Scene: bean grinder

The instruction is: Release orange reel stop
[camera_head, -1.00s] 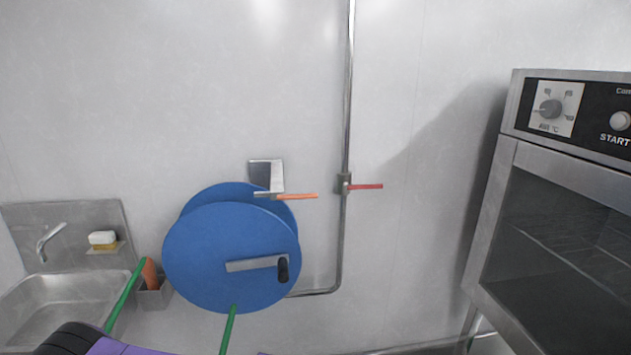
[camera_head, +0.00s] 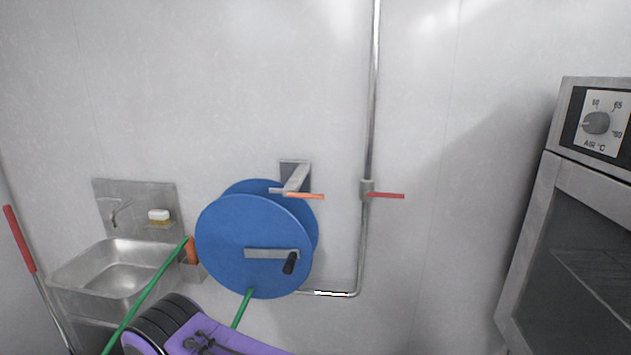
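The orange reel stop (camera_head: 305,196) is a short orange-handled lever. It sticks out to the right, roughly level, from a grey wall bracket (camera_head: 296,172) at the top of the blue hose reel (camera_head: 247,246). The reel has two blue discs and a grey crank (camera_head: 271,254) with a black knob. A purple and black body (camera_head: 190,330) stands at the bottom in front of the reel; I cannot tell whether it is part of me. Neither of my grippers shows in the head view.
A red-handled valve (camera_head: 386,195) sits on the vertical wall pipe (camera_head: 373,100), right of the reel. A green hose (camera_head: 150,290) runs at lower left, before a steel sink (camera_head: 120,265) with soap (camera_head: 159,215). An oven (camera_head: 580,220) stands at right. A red-handled pole (camera_head: 20,240) is far left.

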